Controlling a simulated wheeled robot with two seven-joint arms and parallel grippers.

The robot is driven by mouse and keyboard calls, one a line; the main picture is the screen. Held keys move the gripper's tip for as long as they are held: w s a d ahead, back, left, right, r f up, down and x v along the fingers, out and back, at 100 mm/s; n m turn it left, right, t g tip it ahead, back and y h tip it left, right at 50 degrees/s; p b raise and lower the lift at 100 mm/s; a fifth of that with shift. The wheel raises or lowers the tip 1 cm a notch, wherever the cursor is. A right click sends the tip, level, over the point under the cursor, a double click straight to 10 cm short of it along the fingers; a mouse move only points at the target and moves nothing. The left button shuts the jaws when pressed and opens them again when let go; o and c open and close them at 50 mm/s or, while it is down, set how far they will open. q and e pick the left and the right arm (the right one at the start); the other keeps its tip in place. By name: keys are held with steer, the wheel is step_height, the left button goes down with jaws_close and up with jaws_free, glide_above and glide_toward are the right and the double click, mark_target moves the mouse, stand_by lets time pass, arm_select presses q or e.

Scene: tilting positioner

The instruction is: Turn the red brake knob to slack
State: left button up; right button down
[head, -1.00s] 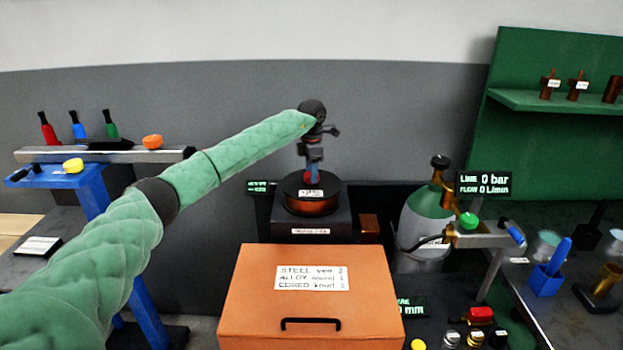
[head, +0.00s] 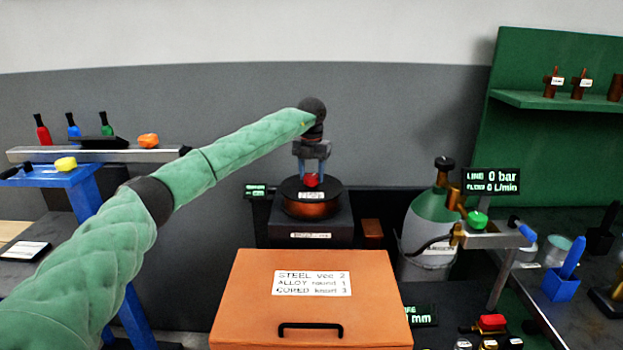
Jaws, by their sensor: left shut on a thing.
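The red brake knob (head: 311,181) sits on top of the dark round spool unit (head: 310,206), which has a copper-coloured side and a small white label. My left gripper (head: 312,174) points straight down over the unit, with its two blue fingers on either side of the knob, and it is shut on it. Any pointer or mark on the knob is too small to read. My right gripper does not show.
An orange box (head: 312,310) with a labelled lid stands in front of the spool unit. A green gas cylinder (head: 429,222) with a valve stands to the right. A blue stand (head: 88,205) with a metal rail is at the left.

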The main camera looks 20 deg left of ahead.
mark_target(311, 176)
arm_select(q)
steer(key=n+b, duration=0.2)
steer(key=n, duration=0.3)
steer(key=shift+n, duration=0.3)
steer(key=shift+r+n+b, duration=0.1)
steer(key=shift+n+b, duration=0.2)
steer(key=shift+n, duration=0.4)
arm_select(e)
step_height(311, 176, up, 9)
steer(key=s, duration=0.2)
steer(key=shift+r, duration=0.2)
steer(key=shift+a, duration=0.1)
arm_select(q)
steer(key=o, duration=1)
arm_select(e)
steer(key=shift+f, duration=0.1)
arm_select(q)
step_height(311, 176, up, 7)
steer(key=shift+w+r+b, duration=0.1)
steer(key=shift+r+b, duration=0.1)
steer(key=shift+b, duration=0.8)
steer(key=shift+r, duration=0.15)
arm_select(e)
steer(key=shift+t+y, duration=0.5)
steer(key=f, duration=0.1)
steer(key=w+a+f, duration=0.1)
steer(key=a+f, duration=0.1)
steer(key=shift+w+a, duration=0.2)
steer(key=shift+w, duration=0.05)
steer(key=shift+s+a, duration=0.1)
